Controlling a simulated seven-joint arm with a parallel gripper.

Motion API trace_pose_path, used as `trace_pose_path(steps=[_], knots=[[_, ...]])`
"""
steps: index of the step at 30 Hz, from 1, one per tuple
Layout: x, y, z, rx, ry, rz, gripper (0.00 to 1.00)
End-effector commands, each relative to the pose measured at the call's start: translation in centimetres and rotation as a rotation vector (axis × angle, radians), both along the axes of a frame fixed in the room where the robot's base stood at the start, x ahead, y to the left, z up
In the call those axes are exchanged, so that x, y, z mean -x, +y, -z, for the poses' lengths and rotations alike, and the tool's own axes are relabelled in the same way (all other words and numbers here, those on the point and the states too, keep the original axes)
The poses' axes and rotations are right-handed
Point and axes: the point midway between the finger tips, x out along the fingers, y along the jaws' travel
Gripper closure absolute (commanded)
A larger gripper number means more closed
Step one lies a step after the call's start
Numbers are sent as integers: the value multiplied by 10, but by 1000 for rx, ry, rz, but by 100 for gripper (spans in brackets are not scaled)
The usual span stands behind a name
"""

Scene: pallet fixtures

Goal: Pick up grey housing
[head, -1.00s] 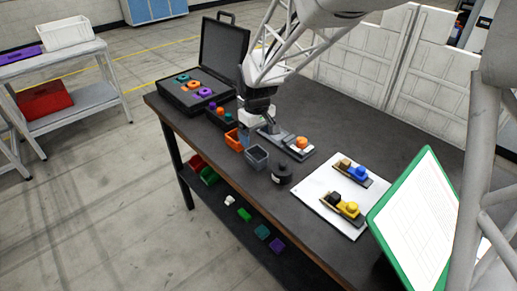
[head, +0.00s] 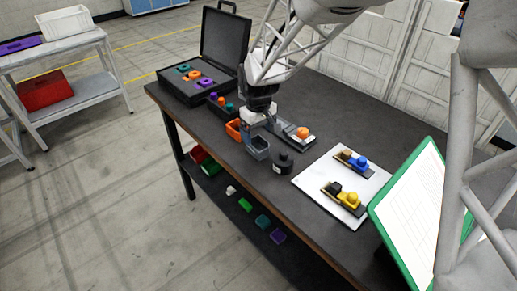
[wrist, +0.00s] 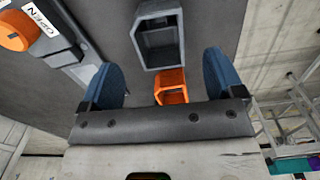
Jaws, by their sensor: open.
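The grey housing (head: 258,148) is a small open-topped box standing on the dark table. In the wrist view the grey housing (wrist: 160,35) lies beyond the fingertips, roughly centred between them, with its hollow facing the camera. My gripper (head: 250,139) is just to the left of and behind the housing in the head view. In the wrist view my gripper (wrist: 159,78) shows its two blue fingers spread wide with nothing held. An orange housing (wrist: 172,86) sits closer to the gripper base in that view, and stands left of the grey one (head: 234,130) in the head view.
A grey fixture with an orange knob (head: 302,133) lies right of the gripper. A dark round weight (head: 283,163) stands close to the grey housing. A white board (head: 310,180) bears two fixtures. An open black case (head: 182,91) is at the far left.

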Motion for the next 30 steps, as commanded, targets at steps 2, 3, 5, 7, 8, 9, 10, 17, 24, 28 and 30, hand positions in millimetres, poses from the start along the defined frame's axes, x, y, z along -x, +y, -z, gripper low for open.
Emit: trace_pose_path(steps=[2, 3, 5, 7, 8, 9, 10, 17, 24, 28, 30], knots=[[0, 0, 4, 1, 2, 0, 13], [0, 0, 7, 1, 2, 0, 13], [1, -1, 13, 1, 3, 0, 13], [1, -1, 20, 1, 2, 0, 13], [1, -1, 24, 1, 2, 0, 13], [1, -1, 29, 1, 3, 0, 13], [1, -1, 32, 1, 3, 0, 13], [0, -1, 49, 1, 1, 0, 13], [0, -1, 51, 0, 0, 0, 13], [0, -1, 51, 0, 0, 0, 13], [0, -1, 51, 0, 0, 0, 13]])
